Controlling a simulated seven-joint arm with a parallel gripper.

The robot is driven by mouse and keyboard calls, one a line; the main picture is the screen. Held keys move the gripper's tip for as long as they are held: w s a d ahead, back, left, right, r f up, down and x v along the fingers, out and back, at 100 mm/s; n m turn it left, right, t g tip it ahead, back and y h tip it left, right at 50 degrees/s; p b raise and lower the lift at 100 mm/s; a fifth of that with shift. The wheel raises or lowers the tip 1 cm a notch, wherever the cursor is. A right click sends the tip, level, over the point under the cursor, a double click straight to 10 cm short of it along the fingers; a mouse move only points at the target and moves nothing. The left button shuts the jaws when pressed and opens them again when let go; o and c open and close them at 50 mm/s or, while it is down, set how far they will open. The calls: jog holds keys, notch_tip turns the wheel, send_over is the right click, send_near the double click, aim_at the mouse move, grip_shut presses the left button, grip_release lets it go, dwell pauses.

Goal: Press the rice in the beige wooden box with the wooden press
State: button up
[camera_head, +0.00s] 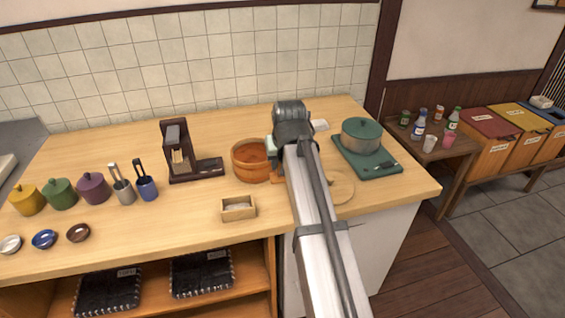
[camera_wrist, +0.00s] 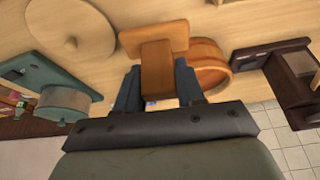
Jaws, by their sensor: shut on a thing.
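The beige wooden box (camera_head: 238,208) stands near the counter's front edge, left of my arm. The whitish rice (camera_head: 238,206) lies inside it. My gripper (camera_wrist: 158,85) is shut on the orange-brown wooden press (camera_wrist: 153,38), gripping its block-like handle with the flat plate beyond the fingertips. In the head view a sliver of the press (camera_head: 280,179) shows beside my arm, to the right of and behind the box. My arm hides most of the press there, so I cannot tell whether it touches the counter.
A round wooden tub (camera_head: 251,172) stands close left of my gripper. A round wooden lid (camera_head: 341,184) lies right of my arm. A green pot (camera_head: 361,138) sits on a green base (camera_head: 365,165) at the right. A dark dispenser (camera_head: 176,150) stands further left.

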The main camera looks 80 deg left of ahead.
jog(key=c, duration=0.5)
jog(key=shift+o, duration=0.2)
jog(key=s, duration=1.4)
jog(key=shift+d, duration=0.3)
